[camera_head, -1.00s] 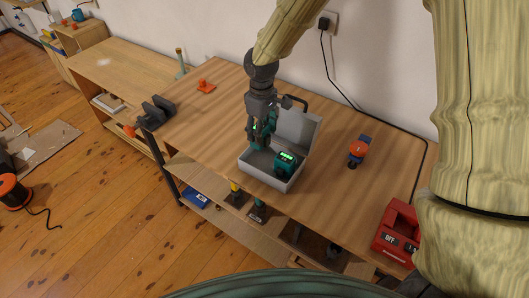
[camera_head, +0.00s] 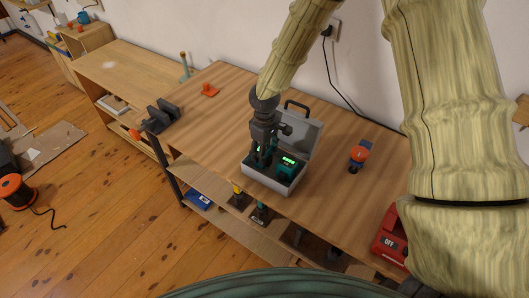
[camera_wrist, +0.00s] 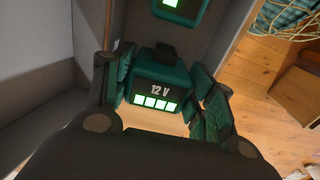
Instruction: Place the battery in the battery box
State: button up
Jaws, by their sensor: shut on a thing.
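The open grey battery box (camera_head: 273,181) stands on the workbench, its lid raised at the back. One teal battery (camera_head: 286,168) with a green display sits inside, on the right; part of it shows at the top of the wrist view (camera_wrist: 181,10). My gripper (camera_head: 262,160) points down into the left part of the box. In the wrist view my gripper (camera_wrist: 160,100) is shut on a teal battery (camera_wrist: 157,86) marked 12 V with lit green bars. The held battery is at the box's inside, between its walls; whether it touches the floor is hidden.
An orange and blue tool (camera_head: 359,155) lies to the right of the box. A red device marked OFF (camera_head: 389,243) is at the right end of the bench. A black vise (camera_head: 161,115) and an orange piece (camera_head: 209,90) are at the left. The bench (camera_head: 215,120) between is clear.

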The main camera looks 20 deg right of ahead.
jog(key=shift+f, duration=0.6)
jog(key=shift+f, duration=0.15)
jog(key=o, duration=1.3)
notch_tip(320, 180, up, 12)
jog(key=shift+r+b, duration=0.1)
jog(key=shift+b, duration=0.95)
